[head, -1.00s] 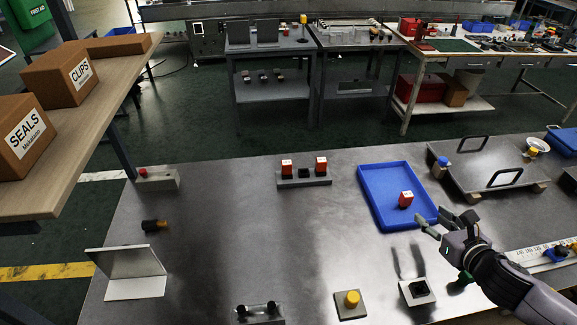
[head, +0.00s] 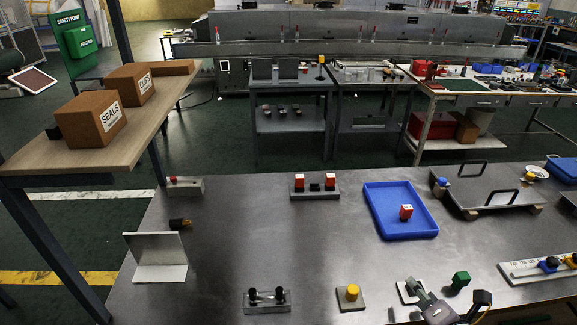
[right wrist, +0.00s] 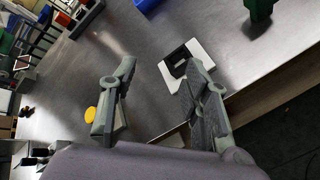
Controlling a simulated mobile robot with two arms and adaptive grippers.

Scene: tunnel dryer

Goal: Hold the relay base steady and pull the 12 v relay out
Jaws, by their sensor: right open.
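The relay base (head: 316,193) is a grey block at the back middle of the table in the head view. A red-and-white relay (head: 299,181) stands at its left end and another (head: 330,181) at its right end, with a low black part (head: 315,187) between them. Another red-and-white relay (head: 406,212) is in the blue tray (head: 428,232). I cannot read any relay's voltage. My right gripper (head: 449,296) is at the table's front edge, well away from the base. In the right wrist view it (right wrist: 160,68) is open and empty. My left gripper is not in view.
A white plate with a black square socket (right wrist: 181,58) lies close to my right gripper, with a green block (head: 460,280) beside it. A yellow knob (head: 352,292) and a black-knobbed fixture (head: 267,301) stand along the front. The table's middle is clear.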

